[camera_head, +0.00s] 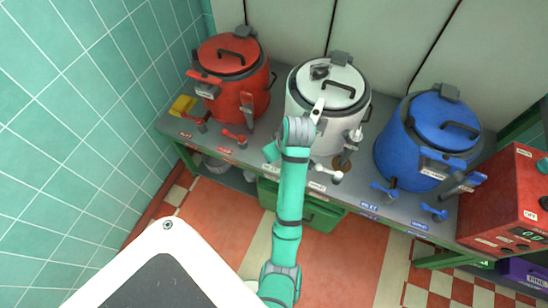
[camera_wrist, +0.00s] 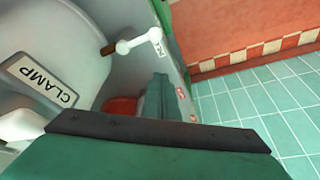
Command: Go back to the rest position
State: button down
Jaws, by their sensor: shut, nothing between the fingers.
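My teal arm reaches up the middle of the head view and bends at its grey wrist in front of the white kettle (camera_head: 335,133). My gripper (camera_wrist: 160,133) shows at the bottom of the wrist view as a dark edge on a teal body. It is shut and empty. In the head view its fingertips cannot be made out. A label reading CLAMP (camera_wrist: 42,82) on the white kettle and a white tap (camera_wrist: 140,42) lie close beyond the gripper in the wrist view.
A red kettle (camera_head: 238,98) stands left on the grey bench (camera_head: 345,192), a blue kettle (camera_head: 400,157) right. A red control box (camera_head: 505,200) is at the bench's right end. A yellow object (camera_head: 183,105) lies far left. A white-rimmed dark surface (camera_head: 190,235) is at lower left.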

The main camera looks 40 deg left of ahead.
jog(key=shift+w+r, duration=0.1)
jog(key=shift+r, duration=0.1)
dwell(0.3)
jog(key=s+d+f+m+t+y, duration=0.2)
jog(key=d+f+m+t, duration=0.2)
jog(key=d+f+m, duration=0.3)
jog(key=s+d+f+m+t+h, duration=0.1)
jog(key=s+d+f+m+t, duration=0.3)
jog(key=d, duration=0.4)
jog(key=s+d+r+m+t+h, duration=0.4)
jog(key=s+d+r+t, duration=0.2)
jog(key=s+d+r, duration=1)
jog(key=shift+s+d+r+m+t+h, duration=0.3)
jog(key=shift+s+d+r+h, duration=0.1)
jog(key=shift+r, duration=0.05)
